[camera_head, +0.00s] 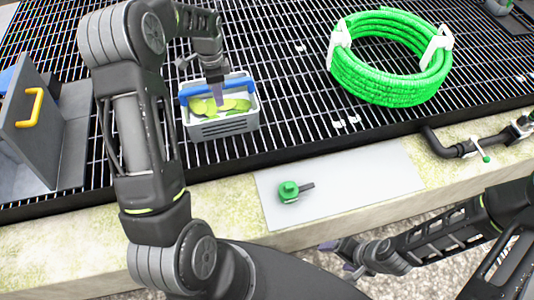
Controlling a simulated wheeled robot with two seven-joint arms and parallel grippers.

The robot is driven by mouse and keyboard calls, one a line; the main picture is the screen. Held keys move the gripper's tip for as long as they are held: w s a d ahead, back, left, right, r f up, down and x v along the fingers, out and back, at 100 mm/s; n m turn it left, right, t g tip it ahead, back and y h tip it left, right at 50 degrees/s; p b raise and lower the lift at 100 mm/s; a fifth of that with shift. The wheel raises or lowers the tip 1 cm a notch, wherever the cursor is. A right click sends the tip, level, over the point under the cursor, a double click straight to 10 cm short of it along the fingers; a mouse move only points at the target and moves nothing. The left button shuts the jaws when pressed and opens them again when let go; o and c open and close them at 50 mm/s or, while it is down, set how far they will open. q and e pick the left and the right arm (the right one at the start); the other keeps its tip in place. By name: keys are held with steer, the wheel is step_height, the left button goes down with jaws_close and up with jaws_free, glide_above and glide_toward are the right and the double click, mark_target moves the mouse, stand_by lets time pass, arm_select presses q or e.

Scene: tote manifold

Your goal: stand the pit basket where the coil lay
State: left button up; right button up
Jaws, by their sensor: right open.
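The pit basket (225,126) is a grey slotted box with a blue handle and yellow-green pieces inside. It is upright at the grating, left of the picture's middle. My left gripper (217,97) points down at the basket, over its handle and contents. Only a purple finger shows clearly, so I cannot tell whether it grips the handle. The coil (385,88) is a bright green hose with white ties, lying on the grating to the right of the basket. My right gripper (340,257) is open and empty, low in front of the ledge.
A grey panel with a yellow handle (32,108) stands at the left. A pale plate (365,180) on the front ledge bears a green-capped fitting (289,191). A dark pipe with a valve (465,148) runs at the right. Grating (300,105) between basket and coil is clear.

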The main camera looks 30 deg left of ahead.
arm_select(q)
steer(key=s+d+f+n+h, duration=0.1)
steer(key=s+d+f+n, duration=0.1)
steer(key=d+f, duration=0.6)
steer(key=s+d+f+n+h, duration=0.1)
steer(key=s+d+f+n, duration=0.15)
steer(key=d+f, duration=0.55)
steer(key=s+d+f+n+h, duration=0.1)
steer(key=s+d+f+n, duration=0.1)
steer(key=s+d, duration=0.7)
steer(key=s+d+f+n+h, duration=0.1)
steer(key=s+d+n, duration=0.4)
steer(key=s+d, duration=0.5)
steer(key=shift+s+f+t, duration=0.15)
steer(key=shift+f+t, duration=0.25)
steer(key=shift+f, duration=0.3)
